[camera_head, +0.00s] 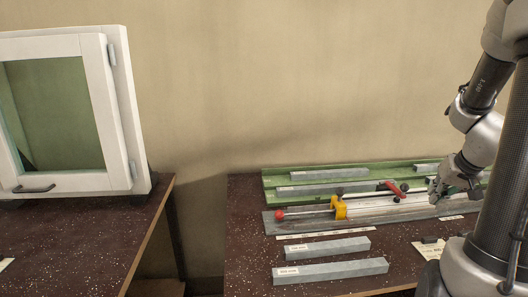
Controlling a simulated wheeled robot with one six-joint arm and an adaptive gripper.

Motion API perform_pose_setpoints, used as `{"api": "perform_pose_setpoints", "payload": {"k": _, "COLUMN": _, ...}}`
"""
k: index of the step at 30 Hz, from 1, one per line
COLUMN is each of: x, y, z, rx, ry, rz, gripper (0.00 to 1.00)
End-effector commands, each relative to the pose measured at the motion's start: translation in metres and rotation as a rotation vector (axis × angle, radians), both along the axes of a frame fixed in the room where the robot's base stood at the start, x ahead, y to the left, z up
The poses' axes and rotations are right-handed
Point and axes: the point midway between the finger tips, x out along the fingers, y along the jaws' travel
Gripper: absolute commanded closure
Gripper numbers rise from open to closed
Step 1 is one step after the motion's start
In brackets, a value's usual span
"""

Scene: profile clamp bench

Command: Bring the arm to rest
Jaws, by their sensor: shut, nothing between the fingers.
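My gripper (452,196) is at the right of the picture, low over the right end of the clamp bench. It is shut, and I see nothing held in it. My arm hangs down to it from the upper right. The clamp bench (270,222) lies on the right table, with a yellow clamp block (339,208), a red ball knob (280,215) and a red lever (396,189). Whether my fingertips touch anything there I cannot tell.
Two grey profiles, one nearer (331,271) and one shorter (327,247), lie on the right table (250,280). A green tray (268,184) holds more profiles behind. A white window cabinet (122,110) stands on the left table (80,240). A gap separates the tables.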

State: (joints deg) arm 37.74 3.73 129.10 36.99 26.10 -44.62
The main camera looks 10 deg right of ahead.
Motion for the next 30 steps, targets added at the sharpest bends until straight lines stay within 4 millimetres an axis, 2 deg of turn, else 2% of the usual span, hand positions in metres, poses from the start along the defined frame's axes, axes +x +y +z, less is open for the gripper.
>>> {"api": "perform_pose_setpoints", "payload": {"k": 2, "x": -0.017, "y": 0.013, "z": -0.01, "rx": 0.084, "ry": 0.063, "rz": -0.038, "gripper": 1.0}}
{"api": "perform_pose_setpoints", "payload": {"k": 4, "x": -0.04, "y": 0.029, "z": -0.009, "rx": 0.149, "ry": 0.131, "rz": -0.071, "gripper": 1.0}}
{"api": "perform_pose_setpoints", "payload": {"k": 6, "x": -0.061, "y": 0.053, "z": 0.002, "rx": 0.181, "ry": 0.195, "rz": -0.073, "gripper": 1.0}}
{"api": "perform_pose_setpoints", "payload": {"k": 11, "x": -0.097, "y": 0.097, "z": 0.03, "rx": 0.166, "ry": 0.295, "rz": -0.036, "gripper": 1.0}}
{"api": "perform_pose_setpoints", "payload": {"k": 18, "x": -0.15, "y": 0.15, "z": 0.076, "rx": -0.006, "ry": 0.328, "rz": 0.127, "gripper": 1.0}}
{"api": "perform_pose_setpoints", "payload": {"k": 21, "x": -0.158, "y": 0.166, "z": 0.092, "rx": -0.083, "ry": 0.269, "rz": 0.236, "gripper": 1.0}}
{"api": "perform_pose_setpoints", "payload": {"k": 25, "x": -0.157, "y": 0.185, "z": 0.108, "rx": -0.121, "ry": 0.178, "rz": 0.331, "gripper": 1.0}}
{"api": "perform_pose_setpoints", "payload": {"k": 30, "x": -0.155, "y": 0.195, "z": 0.113, "rx": -0.129, "ry": 0.148, "rz": 0.378, "gripper": 1.0}}
